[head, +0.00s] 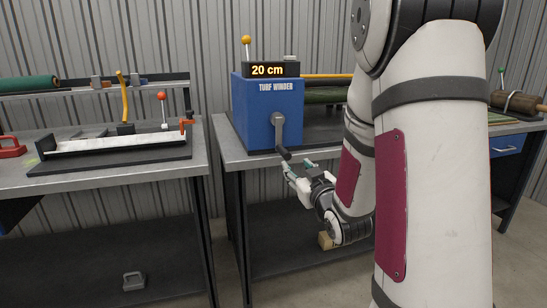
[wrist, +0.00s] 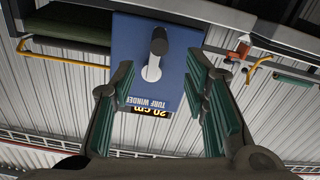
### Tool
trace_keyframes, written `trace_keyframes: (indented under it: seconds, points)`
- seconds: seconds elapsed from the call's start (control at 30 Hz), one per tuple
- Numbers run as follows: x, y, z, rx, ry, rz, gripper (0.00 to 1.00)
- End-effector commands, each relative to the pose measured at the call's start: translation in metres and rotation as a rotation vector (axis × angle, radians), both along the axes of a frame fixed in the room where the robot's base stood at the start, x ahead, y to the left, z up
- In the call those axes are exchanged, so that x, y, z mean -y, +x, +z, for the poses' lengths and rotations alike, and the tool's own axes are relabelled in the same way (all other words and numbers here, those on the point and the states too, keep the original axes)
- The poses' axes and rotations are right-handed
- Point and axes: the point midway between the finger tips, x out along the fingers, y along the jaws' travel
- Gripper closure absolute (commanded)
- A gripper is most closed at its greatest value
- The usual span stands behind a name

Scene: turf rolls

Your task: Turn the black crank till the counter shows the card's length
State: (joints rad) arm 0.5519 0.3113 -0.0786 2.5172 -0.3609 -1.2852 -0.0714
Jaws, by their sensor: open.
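The blue turf winder (head: 252,112) stands on the middle bench. Its counter (head: 267,70) reads 20 cm; it also shows upside down in the wrist view (wrist: 152,111). The grey crank arm (head: 279,130) hangs down on the winder's front, with the black crank handle (head: 284,154) at its lower end. My gripper (head: 298,166) is open and empty, just below and to the right of the handle. In the wrist view the handle (wrist: 159,42) appears between and beyond the spread fingers, apart from both. I see no card with a readable length.
A green turf roll (head: 325,95) and a yellow bar lie behind the winder. The left bench (head: 60,178) holds a tray with a white strip, an orange clamp and a red-knobbed lever. My arm hides the right part of the middle bench. The space before the crank is clear.

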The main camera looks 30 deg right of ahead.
Motion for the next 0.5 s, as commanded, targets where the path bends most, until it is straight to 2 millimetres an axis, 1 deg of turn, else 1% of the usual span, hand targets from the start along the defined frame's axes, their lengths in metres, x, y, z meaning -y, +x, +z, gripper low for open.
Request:
trace_keyframes:
  seconds: [0.4, 0.5]
  points:
    - [0.021, 0.077, 0.0, 0.001, 0.001, 0.002, 0.59]
    - [0.026, 0.093, -0.001, 0.0, 0.001, 0.001, 0.59]
